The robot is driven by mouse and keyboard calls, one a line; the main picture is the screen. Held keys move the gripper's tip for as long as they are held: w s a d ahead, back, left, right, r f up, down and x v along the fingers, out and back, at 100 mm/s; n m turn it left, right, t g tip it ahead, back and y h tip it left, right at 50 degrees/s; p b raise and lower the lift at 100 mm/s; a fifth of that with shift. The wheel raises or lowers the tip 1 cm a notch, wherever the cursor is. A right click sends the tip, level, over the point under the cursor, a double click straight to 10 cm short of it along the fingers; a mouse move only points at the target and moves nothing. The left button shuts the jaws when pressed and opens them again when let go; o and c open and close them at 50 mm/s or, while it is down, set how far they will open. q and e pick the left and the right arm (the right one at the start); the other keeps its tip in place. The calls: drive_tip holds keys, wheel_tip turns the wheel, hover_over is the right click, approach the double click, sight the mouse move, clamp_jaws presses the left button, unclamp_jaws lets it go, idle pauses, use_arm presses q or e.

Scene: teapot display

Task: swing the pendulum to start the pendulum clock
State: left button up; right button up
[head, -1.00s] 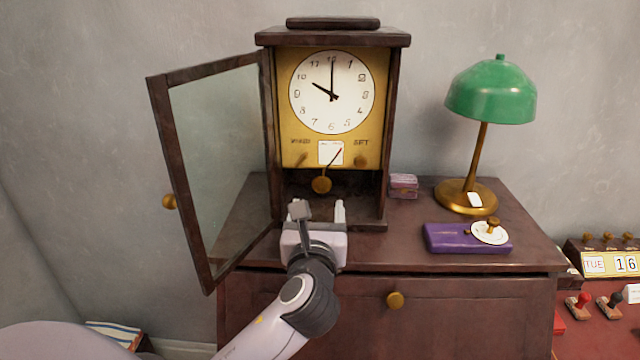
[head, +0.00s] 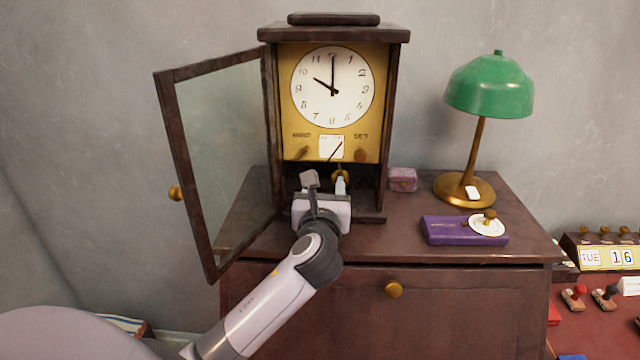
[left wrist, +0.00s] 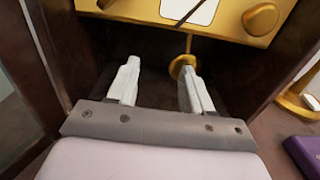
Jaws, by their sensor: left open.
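The pendulum clock (head: 388,110) stands on the cabinet with its glass door (head: 225,150) swung open to the left. Its white dial shows ten o'clock. The gold pendulum (head: 340,172) hangs below the dial plate, its bob partly hidden by a fingertip in the head view. My left gripper (head: 325,184) is open and empty, with its fingers inside the lower opening of the clock case. In the left wrist view the pendulum bob (left wrist: 182,66) is right at the tip of the right-hand finger; I cannot tell whether they touch. My right gripper is out of view.
A green lamp (head: 490,88), a small pink box (head: 403,180) and a purple case (head: 445,231) stand on the cabinet (head: 300,300) right of the clock. A red surface (head: 600,330) with stamps and a date block (head: 605,258) is at far right.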

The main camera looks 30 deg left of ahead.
use_arm(q)
drive_tip(key=shift+a+r+n+y, duration=0.3)
drive_tip(key=shift+a+r, duration=0.1)
drive_tip(key=shift+a, duration=0.25)
clamp_jaws()
drive_tip(key=shift+a, duration=0.1)
idle(0.3)
drive_tip(key=shift+c, duration=1.7)
unclamp_jaws()
drive_tip(key=shift+o, duration=0.5)
drive_tip(key=shift+d+f, duration=0.25)
drive_tip(key=shift+d, duration=0.2)
drive_tip(key=o, duration=0.8)
drive_tip(key=shift+a+f, duration=0.1)
drive_tip(key=shift+o, duration=0.2)
drive_tip(key=shift+s+d+f, duration=0.4)
drive_tip(key=shift+v, duration=3.45)
